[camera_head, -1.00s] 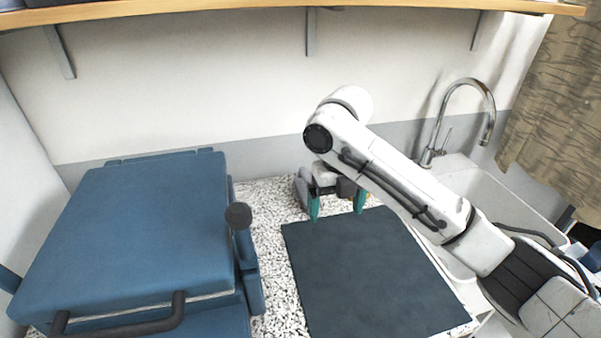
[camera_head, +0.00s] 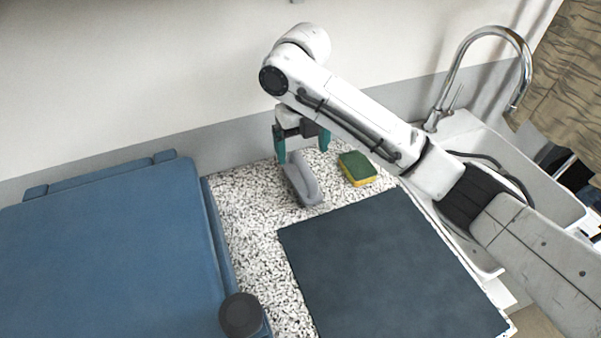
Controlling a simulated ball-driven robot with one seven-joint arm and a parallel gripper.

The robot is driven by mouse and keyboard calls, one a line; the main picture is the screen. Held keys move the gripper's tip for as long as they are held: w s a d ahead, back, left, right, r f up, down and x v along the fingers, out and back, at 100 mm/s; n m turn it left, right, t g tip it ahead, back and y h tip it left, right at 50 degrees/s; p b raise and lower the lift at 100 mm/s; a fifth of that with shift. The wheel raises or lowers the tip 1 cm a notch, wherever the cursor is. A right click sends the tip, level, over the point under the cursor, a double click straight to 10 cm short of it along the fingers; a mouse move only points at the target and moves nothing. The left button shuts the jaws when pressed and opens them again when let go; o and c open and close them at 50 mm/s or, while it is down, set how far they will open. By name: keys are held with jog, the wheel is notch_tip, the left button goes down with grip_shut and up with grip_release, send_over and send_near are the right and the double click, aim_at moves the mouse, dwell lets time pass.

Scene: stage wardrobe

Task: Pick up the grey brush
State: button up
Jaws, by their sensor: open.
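The grey brush (camera_head: 303,183) lies on the speckled counter, behind the dark mat, with its arched handle facing up. My gripper (camera_head: 303,150) is open, with teal fingers pointing down. In the picture its fingers are just above and beside the far end of the brush. The left finger overlaps the brush's far left end. I cannot tell whether either finger touches it. Nothing is held.
A green and yellow sponge (camera_head: 358,168) lies right of the brush. A dark mat (camera_head: 385,265) covers the front of the speckled counter (camera_head: 245,215). A blue case (camera_head: 110,250) stands left. A sink (camera_head: 515,170) with a tall faucet (camera_head: 470,60) is at the right, the wall behind.

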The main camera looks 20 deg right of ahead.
aim_at(303, 165)
notch_tip(303, 165, down, 2)
jog(key=shift+f, duration=0.25)
jog(key=f, duration=0.2)
jog(key=f+p, duration=0.1)
jog(key=f, duration=0.2)
jog(key=shift+s+f, duration=0.2)
jog(key=shift+f, duration=0.1)
jog(key=c, duration=1.2)
